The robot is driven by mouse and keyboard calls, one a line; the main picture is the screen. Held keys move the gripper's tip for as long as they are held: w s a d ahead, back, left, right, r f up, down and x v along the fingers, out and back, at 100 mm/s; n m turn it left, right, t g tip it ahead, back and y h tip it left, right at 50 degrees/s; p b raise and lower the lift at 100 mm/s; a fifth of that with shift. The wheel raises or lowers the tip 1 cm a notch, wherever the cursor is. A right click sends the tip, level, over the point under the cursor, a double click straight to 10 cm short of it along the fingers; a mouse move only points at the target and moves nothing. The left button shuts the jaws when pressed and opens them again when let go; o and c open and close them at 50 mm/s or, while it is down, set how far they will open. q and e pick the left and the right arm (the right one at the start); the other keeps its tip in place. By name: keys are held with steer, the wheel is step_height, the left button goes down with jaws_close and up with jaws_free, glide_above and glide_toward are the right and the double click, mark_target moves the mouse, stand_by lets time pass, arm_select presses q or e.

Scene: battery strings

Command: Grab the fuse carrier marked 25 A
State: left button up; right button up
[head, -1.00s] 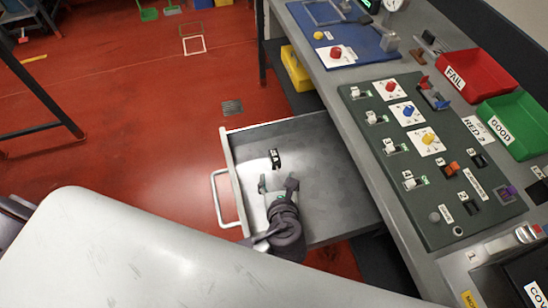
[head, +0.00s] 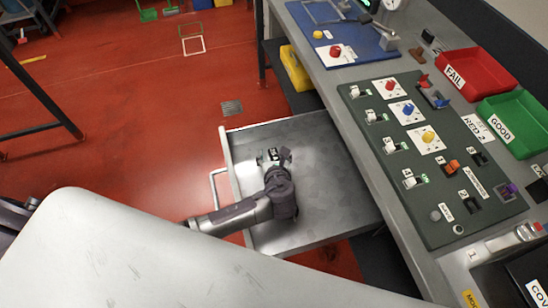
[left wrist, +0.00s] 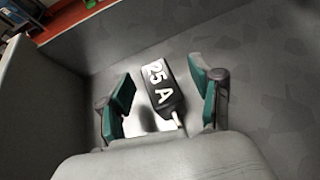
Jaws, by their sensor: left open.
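The fuse carrier marked 25 A (left wrist: 163,90) is a small black block with white lettering. It lies on the floor of the open drawer (head: 330,185). In the left wrist view it sits between the two green-padded fingers of my left gripper (left wrist: 165,98), with a gap on each side. In the head view my left gripper (head: 273,158) reaches down into the drawer and mostly covers the fuse carrier (head: 271,155). My left gripper is open and holds nothing. My right gripper is not in view.
The drawer's walls stand around the gripper, and its handle (head: 216,185) is on the left. The workbench with a dark green switch panel (head: 415,205) is to the right, with a red FAIL bin (head: 480,85) and a green GOOD bin (head: 525,110). The rest of the drawer floor looks empty.

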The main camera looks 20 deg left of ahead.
arm_select(q)
jaws_close()
stand_by(0.3)
steer(key=shift+r, duration=0.1)
